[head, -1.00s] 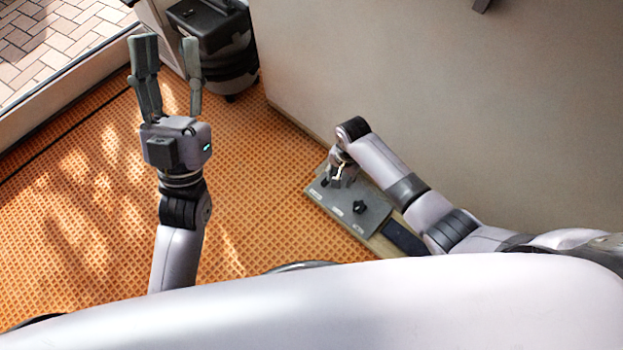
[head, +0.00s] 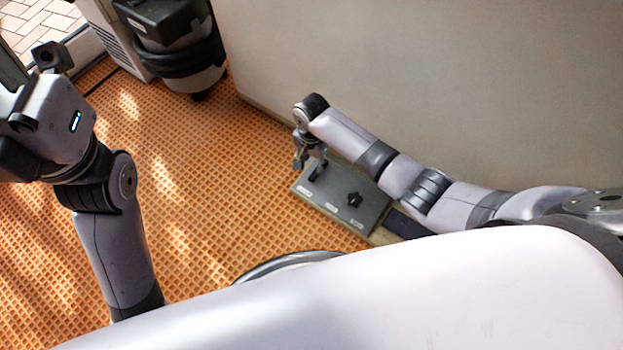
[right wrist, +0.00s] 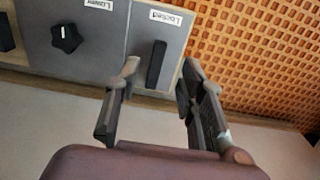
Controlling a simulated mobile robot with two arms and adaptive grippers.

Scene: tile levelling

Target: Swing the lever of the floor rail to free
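The floor rail is a grey panel (head: 341,208) on the floor against the wall. Its lever is a black bar that shows in the head view (head: 318,171) and the right wrist view (right wrist: 156,65). In the right wrist view it points towards a label reading "Locked" (right wrist: 164,18). My right gripper (head: 300,160) is at the panel's left end in the head view. In the right wrist view my right gripper (right wrist: 159,66) is open and empty, and the lever appears between its fingertips; I see no contact. My left gripper's hand (head: 60,125) is at the left edge, its fingers mostly cut off.
A black star knob (right wrist: 67,38) beside a "Lower" label sits on the panel next to the lever; it also shows in the head view (head: 353,199). The wall (head: 440,90) stands close behind. A black and grey wheeled case (head: 180,50) stands at the back. The orange floor is clear.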

